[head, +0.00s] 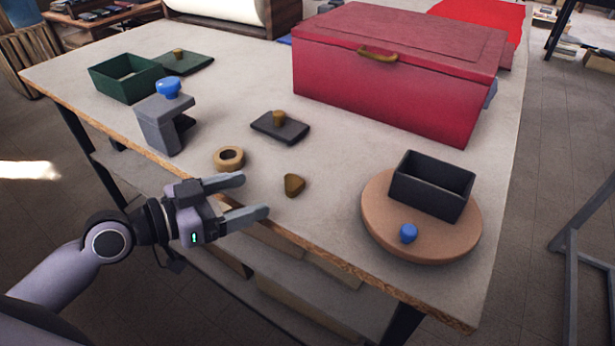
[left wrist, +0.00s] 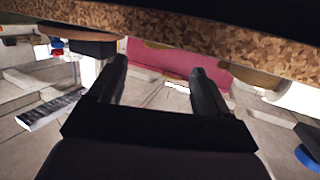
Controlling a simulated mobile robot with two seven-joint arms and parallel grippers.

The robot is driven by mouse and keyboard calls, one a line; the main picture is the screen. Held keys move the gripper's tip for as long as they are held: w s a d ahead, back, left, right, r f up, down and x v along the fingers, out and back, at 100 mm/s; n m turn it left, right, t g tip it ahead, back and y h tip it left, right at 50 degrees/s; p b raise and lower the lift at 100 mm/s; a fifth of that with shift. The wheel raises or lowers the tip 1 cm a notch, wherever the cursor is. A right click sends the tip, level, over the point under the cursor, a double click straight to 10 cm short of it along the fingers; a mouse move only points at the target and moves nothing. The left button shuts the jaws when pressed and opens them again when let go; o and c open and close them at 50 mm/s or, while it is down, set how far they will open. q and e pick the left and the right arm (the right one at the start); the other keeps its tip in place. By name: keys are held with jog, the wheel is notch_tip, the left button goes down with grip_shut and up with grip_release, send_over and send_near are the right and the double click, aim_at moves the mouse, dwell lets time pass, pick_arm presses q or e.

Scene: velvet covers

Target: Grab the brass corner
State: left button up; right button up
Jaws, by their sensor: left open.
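The brass corner (head: 294,185) is a small, dull gold, rounded triangular piece lying on the grey tabletop near its front edge. My left gripper (head: 255,196) comes in from the left at the front edge of the table. Its two fingers are spread, with nothing between them, and point right toward the brass corner. The fingertips are a short gap to the left of it. The left wrist view shows the same two dark fingers (left wrist: 160,88) apart. I cannot make out the brass corner there for certain. My right gripper is out of view.
A tan ring (head: 229,158) lies just behind the gripper. A grey clamp-like stand (head: 163,123) with a blue knob is at left. A dark lid (head: 280,128), a big red box (head: 385,80) and a round board (head: 375,225) bearing a black tray (head: 431,187) surround the corner.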

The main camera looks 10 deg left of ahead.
aim_at(289, 183)
pick_arm(q)
jog(key=shift+w+d, duration=0.25)
jog(key=shift+w, duration=0.1)
jog(key=shift+p+x, duration=1.1)
jog(key=shift+x, duration=1.6)
jog(key=shift+w+d+f, duration=0.1)
jog(key=shift+w+d, duration=0.15)
jog(key=shift+d, duration=0.2)
grip_shut()
